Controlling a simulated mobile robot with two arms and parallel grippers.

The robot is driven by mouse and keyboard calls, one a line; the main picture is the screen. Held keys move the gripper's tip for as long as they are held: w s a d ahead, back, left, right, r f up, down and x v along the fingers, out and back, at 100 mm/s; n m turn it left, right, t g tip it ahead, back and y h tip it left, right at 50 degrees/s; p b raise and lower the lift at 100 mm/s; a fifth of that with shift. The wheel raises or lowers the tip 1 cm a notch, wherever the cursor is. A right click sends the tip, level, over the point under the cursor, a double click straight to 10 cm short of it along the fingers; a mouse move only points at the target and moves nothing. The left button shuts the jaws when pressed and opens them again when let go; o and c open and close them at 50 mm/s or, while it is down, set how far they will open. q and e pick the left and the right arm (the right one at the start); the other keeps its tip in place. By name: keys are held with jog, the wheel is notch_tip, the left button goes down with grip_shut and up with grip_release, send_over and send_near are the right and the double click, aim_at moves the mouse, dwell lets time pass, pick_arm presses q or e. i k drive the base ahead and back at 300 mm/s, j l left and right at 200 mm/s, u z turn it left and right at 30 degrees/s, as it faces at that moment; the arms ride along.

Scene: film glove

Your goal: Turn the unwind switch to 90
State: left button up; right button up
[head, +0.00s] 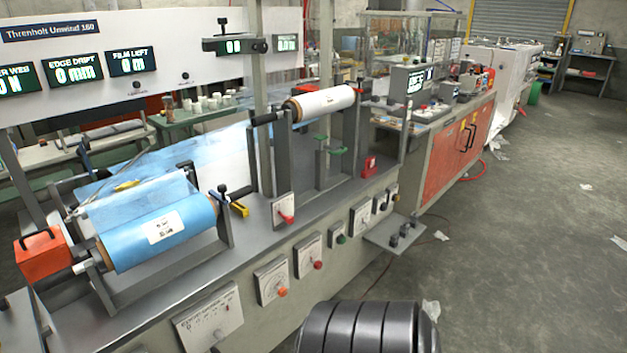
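The film unwind machine runs along the left, with its name board "Threnholt Unwind 160" (48,30) at upper left. Several control plates sit on its front and top, their labels too small to read. Another plate has an orange knob (282,292), one a red knob (318,265), and a smaller one a green knob (341,240). I cannot tell which is the unwind switch or its angle. Neither gripper shows.
A blue film roll (160,232) lies in the machine beside an orange box (42,252); a white roll (322,102) sits higher up. A small shelf with black knobs (396,238) juts from the front. Floor at right (520,260) is mostly clear, with scraps and a red hose.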

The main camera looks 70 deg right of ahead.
aim_at(317, 265)
jog(key=z, duration=2.35)
jog(key=i+l, duration=0.1)
